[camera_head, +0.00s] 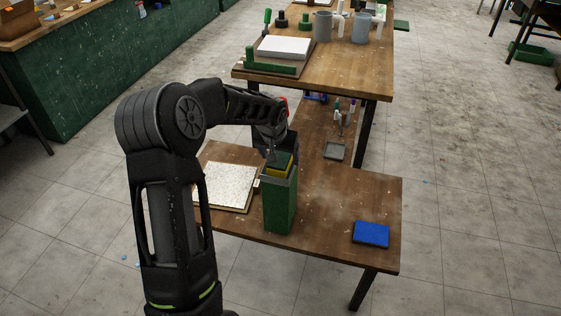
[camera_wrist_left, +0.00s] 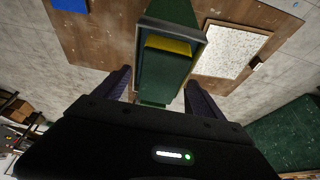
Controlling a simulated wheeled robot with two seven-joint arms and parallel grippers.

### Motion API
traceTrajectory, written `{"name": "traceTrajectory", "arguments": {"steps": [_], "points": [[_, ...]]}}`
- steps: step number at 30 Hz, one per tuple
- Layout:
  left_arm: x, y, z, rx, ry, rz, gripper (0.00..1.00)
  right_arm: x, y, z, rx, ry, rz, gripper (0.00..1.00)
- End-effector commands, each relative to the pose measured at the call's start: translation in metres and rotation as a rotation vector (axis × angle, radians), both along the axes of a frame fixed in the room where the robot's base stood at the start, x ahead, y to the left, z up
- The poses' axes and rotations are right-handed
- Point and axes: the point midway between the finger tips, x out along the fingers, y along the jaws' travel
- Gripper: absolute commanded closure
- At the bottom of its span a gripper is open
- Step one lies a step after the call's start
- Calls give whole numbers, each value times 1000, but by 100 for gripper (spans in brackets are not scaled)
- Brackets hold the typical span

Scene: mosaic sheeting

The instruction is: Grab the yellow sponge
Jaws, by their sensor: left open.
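The yellow sponge (camera_head: 285,168) has a dark green face and sticks up from the open top of a tall green box (camera_head: 280,208). In the left wrist view the sponge's yellow edge (camera_wrist_left: 168,46) shows inside the box's grey rim, with its dark green side towards my gripper. My left gripper (camera_wrist_left: 160,80) is open, its two fingers apart on either side of the box mouth, with nothing held. In the head view my left gripper (camera_head: 271,150) is just above and behind the sponge, partly hidden by its own arm. My right gripper is in neither view.
A speckled white tile board (camera_head: 225,186) lies left of the box on the wooden table. A blue pad (camera_head: 371,233) lies at the right front. A small grey tray (camera_head: 334,151) and upright markers stand behind. A higher bench (camera_head: 340,72) holds cups and a white block.

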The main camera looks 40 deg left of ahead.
Motion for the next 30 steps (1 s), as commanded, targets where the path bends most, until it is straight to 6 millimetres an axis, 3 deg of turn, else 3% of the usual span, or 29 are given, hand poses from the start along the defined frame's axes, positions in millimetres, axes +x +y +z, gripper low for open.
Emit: {"name": "traceTrajectory", "arguments": {"steps": [13, 30], "points": [[0, 0, -4, 0, -1, 0, 21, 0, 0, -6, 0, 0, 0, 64], [0, 0, -4, 0, 0, 0, 68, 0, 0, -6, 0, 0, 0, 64]]}}
